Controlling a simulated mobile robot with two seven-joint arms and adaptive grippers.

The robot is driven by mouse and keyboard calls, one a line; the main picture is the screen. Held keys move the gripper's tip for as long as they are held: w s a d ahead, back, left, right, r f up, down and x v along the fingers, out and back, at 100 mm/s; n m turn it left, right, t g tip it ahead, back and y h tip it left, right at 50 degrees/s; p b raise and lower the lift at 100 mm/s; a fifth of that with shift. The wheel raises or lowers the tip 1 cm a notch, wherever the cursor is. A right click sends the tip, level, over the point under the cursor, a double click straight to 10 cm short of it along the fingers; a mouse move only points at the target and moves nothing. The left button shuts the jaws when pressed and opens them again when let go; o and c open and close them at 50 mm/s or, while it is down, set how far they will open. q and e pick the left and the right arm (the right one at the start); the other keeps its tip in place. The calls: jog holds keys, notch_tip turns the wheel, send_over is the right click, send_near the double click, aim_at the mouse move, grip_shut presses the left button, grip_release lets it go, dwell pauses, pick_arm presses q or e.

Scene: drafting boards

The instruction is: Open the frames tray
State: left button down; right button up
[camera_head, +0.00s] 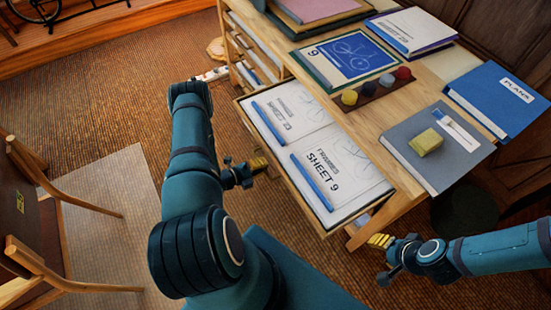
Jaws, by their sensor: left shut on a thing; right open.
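The frames tray (267,150) is a shallow wooden drawer standing out from under the wooden desk. Two white sheets lie in it, "FRAMES SHEET 23" (290,110) and "FRAMES SHEET 9" (338,165), each with a blue pen or strip along its left side. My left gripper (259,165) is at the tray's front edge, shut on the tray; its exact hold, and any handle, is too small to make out. My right gripper (380,241) is open and empty, in front of the desk's near right leg, apart from the tray.
The desk top (375,120) bears a bicycle picture (350,55), paint pots (376,84), a grey folder with a yellow block (426,142) and a blue plans binder (497,97). A chair (45,215) stands at left.

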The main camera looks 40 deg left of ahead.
pick_arm(q)
jog(key=f+v, duration=0.1)
jog(key=v, duration=0.5)
jog(key=shift+s, duration=0.25)
jog(key=shift+a+f, duration=0.1)
jog(key=shift+f, duration=0.05)
jog(key=c, duration=1)
grip_release()
jog(key=v, duration=1.2)
jog(key=shift+a, duration=0.1)
jog(key=shift+s+f, duration=0.1)
